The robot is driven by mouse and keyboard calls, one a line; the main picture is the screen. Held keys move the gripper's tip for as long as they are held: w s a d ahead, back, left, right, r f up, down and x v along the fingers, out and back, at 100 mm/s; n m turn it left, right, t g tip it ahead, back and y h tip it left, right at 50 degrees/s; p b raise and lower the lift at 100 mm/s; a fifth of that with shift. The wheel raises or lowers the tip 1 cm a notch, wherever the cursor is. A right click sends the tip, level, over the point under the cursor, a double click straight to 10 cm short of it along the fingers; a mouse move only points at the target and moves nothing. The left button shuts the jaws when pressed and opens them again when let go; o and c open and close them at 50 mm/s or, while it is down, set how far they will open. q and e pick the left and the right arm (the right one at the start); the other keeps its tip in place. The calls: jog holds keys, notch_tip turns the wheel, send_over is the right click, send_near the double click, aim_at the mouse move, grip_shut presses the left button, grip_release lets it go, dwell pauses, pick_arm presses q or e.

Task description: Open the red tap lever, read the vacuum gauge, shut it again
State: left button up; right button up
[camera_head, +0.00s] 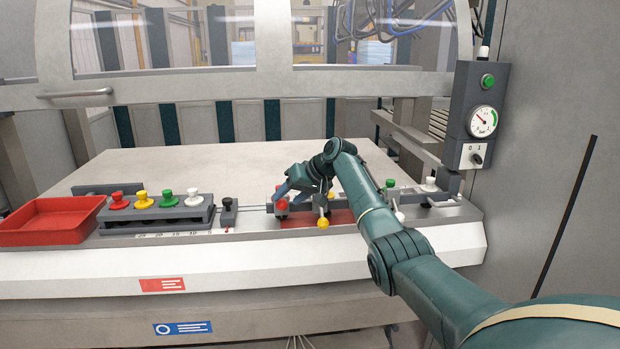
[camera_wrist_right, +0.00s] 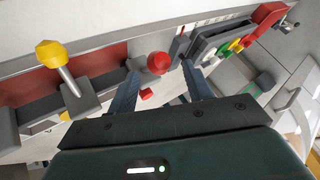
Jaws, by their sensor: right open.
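A red ball knob (camera_head: 281,205) sits on the fixture strip at the front of the machine bed. In the right wrist view the red knob (camera_wrist_right: 158,63) shows between the fingertips of my open right gripper (camera_wrist_right: 159,72), with a gap on each side. In the head view my right gripper (camera_head: 287,192) is over this knob and partly covers it. A small red piece (camera_wrist_right: 147,95) also shows between the fingers. The round gauge (camera_head: 482,122) has a white face with a green arc at right; its needle is too small to read surely. My left gripper is out of view.
A yellow ball lever (camera_head: 322,222) stands just right of the gripper. To the left are a rack of coloured knobs (camera_head: 152,215) and a red tray (camera_head: 50,222). The gauge box (camera_head: 473,100) has a green button and a 0/1 switch. The bed behind is clear.

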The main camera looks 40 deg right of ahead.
jog(key=b+v, duration=0.1)
jog(key=v, duration=0.8)
jog(key=shift+r, duration=0.1)
dwell(0.6)
